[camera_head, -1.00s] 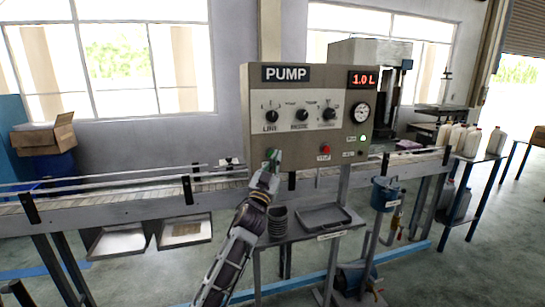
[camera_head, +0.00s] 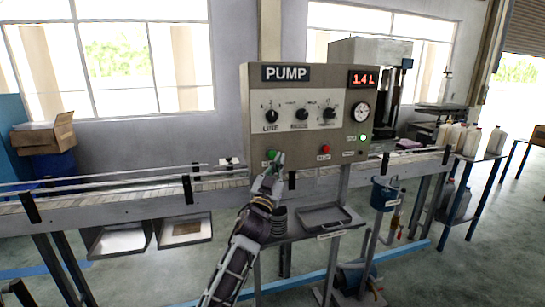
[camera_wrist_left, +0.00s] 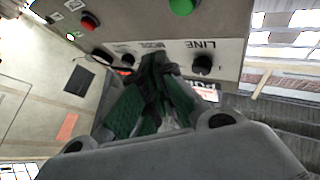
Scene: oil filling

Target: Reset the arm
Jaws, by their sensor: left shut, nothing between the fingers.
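My left gripper (camera_head: 277,164) is shut and empty, with its tips low in front of the left part of the beige PUMP panel (camera_head: 285,88). The green button (camera_head: 271,154) is just up and left of the tips. I cannot tell whether they touch the panel. In the left wrist view, the green-padded fingers (camera_wrist_left: 153,85) are together and the green button (camera_wrist_left: 183,6) is clear of them. My right gripper is not in view.
The display (camera_head: 363,79) reads 1.4 L, and a green lamp (camera_head: 363,138) is lit. A red button (camera_head: 325,149) is right of my gripper. A conveyor (camera_head: 130,205) runs behind my arm. A tray (camera_head: 325,217) lies on a stand to the right.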

